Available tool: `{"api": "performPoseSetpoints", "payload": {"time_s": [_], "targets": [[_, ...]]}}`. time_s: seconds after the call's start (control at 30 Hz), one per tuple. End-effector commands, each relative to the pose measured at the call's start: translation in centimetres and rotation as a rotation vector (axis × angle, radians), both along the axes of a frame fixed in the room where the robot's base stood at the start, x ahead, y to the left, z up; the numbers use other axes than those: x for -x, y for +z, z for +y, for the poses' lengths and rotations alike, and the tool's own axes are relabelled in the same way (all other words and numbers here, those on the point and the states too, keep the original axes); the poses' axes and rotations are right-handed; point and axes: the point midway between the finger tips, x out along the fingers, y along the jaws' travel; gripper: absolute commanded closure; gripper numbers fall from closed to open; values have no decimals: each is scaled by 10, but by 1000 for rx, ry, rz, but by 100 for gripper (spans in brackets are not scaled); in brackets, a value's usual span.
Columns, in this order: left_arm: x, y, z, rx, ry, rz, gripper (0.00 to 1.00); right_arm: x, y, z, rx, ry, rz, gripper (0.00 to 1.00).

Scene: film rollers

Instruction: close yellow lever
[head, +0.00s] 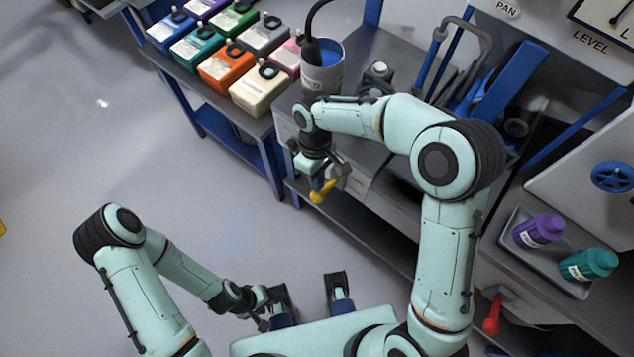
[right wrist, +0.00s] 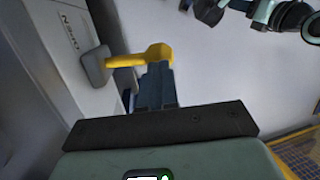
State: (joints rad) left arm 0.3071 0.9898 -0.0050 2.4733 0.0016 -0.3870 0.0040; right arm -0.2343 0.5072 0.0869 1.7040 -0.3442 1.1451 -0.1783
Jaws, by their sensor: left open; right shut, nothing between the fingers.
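The yellow lever (head: 321,192) sticks out from the front of the grey bench, below my right wrist in the head view. In the right wrist view the yellow lever (right wrist: 128,61) runs sideways from a grey pivot block (right wrist: 95,68) to a thicker yellow end. My right gripper (head: 325,177) is shut and empty at the lever. In the right wrist view its fingertips (right wrist: 157,68) are right at the thick end; whether they touch cannot be told. My left gripper (head: 264,311) is low, at the bottom of the head view, far from the lever. Its fingers are hard to make out.
A bucket of blue liquid (head: 323,68) stands on the bench behind my right wrist. Several coloured canisters (head: 226,67) stand on a shelf to the left. A tray (head: 515,220) holds purple and teal bottles at right. A red lever (head: 492,315) is lower right. The left floor is clear.

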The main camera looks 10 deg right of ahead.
Motion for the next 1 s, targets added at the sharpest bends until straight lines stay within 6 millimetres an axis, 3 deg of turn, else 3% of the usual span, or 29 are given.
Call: {"api": "performPoseSetpoints", "payload": {"time_s": [0.17, 0.63, 1.0], "targets": [[-1, -1, 0, 0, 1, -2, 57, 3, -10, 0, 0, 0, 0, 100], [-1, -2, 0, 0, 0, -4, 57, 4, -12, 1, 7, 1, -6, 100], [-7, -20, 0, -5, 6, -29, 57, 14, -31, 14, 146, 8, -115, 100]]}}
